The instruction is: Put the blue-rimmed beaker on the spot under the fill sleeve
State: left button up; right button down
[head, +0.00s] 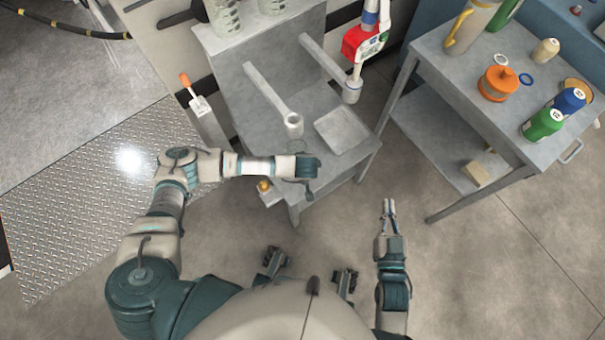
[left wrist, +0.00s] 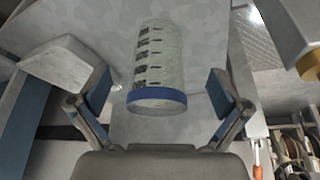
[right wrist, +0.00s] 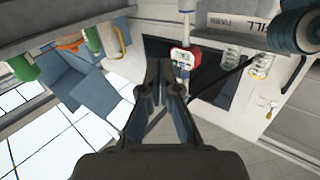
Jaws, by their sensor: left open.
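The blue-rimmed beaker (left wrist: 160,60) is clear with dark markings. In the left wrist view it stands between the spread fingers of my left gripper (left wrist: 160,88), with gaps on both sides; its blue rim faces the camera. In the head view the beaker (head: 297,148) is a faint outline on the grey bench, close to the left sleeve's open end. My left gripper (head: 308,172) is beside it, its fingers mostly hidden. Two grey sleeves, left (head: 270,95) and right (head: 330,62), reach over the bench. My right gripper (head: 389,208) is empty, fingers together, right of the bench.
A square plate (head: 342,130) lies on the bench right of the beaker. A red device (head: 364,42) hangs behind. Floor between bench and table is clear.

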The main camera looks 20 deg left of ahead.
pick_arm(q)
jog(key=s+d, duration=0.3)
jog(key=s, duration=0.3)
jog(key=shift+p, duration=0.45)
pick_arm(e)
jog(key=f, duration=0.1)
jog(key=f+g, duration=0.1)
jog(key=s+f+g, duration=0.1)
jog(key=shift+d+f+h, duration=0.2)
jog(key=shift+d+h, duration=0.1)
jog(key=shift+h, duration=0.1)
pick_arm(q)
jog(key=shift+d, duration=0.1)
pick_arm(e)
jog(key=shift+w, duration=0.1)
jog(key=shift+a, duration=0.15)
pick_arm(q)
jog(key=shift+s+f, duration=0.1)
